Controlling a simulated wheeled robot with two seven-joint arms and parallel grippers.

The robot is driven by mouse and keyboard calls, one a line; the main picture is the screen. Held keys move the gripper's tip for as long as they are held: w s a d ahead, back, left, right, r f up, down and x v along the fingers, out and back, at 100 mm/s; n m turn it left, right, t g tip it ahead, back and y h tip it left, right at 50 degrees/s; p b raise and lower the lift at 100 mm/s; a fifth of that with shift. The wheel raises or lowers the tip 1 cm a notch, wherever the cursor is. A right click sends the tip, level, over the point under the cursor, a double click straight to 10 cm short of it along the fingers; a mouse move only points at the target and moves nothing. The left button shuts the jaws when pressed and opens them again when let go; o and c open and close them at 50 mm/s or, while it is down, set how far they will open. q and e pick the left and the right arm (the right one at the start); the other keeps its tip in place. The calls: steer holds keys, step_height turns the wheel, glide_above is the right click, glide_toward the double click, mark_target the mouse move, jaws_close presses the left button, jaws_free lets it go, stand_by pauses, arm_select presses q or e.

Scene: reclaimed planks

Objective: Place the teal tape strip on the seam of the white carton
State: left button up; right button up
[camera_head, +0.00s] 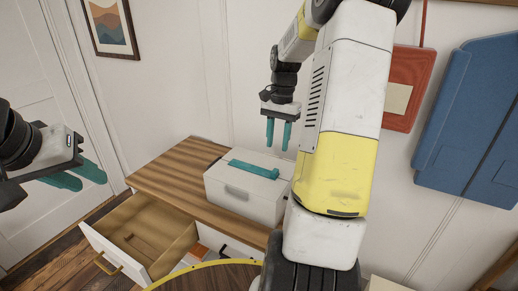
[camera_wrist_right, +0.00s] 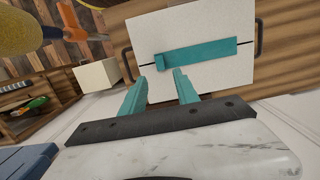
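The white carton (camera_head: 240,199) stands on the wooden cabinet top. The teal tape strip (camera_head: 253,170) lies across its lid. In the right wrist view the strip (camera_wrist_right: 205,53) lies along the carton's (camera_wrist_right: 190,22) dark seam, covering its middle and slightly tilted to it; short seam ends (camera_wrist_right: 246,57) show beyond it. A small raised tab is at the strip's left end. My right gripper (camera_head: 279,134) is open and empty above the carton, its fingertips (camera_wrist_right: 159,74) apart from the strip. My left gripper (camera_head: 92,180) is at the far left, fingers apart and empty, away from the carton.
The cabinet top (camera_head: 165,171) is bare left of the carton. An open drawer (camera_head: 140,232) juts out below it. A yellow-rimmed round surface (camera_head: 205,275) is in front. A red panel (camera_head: 408,88) and a blue case (camera_head: 470,120) hang on the right wall.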

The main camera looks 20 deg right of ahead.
steer(key=s+a+r+n+t, duration=0.3)
steer(key=s+a+r+n, duration=0.25)
steer(key=a+r, duration=0.45)
steer(key=s+a+r+n+t, duration=0.1)
steer(key=s+a+n+t, duration=0.1)
steer(key=s+a, duration=0.2)
steer(key=s+a+r+n+t+y, duration=0.1)
steer(key=s+a+n+t, duration=0.1)
steer(key=s, duration=0.7)
steer(key=shift+a+r+n, duration=0.4)
steer(key=shift+a+n, duration=0.15)
steer(key=shift+a, duration=0.3)
arm_select(q)
steer(key=shift+c, duration=0.2)
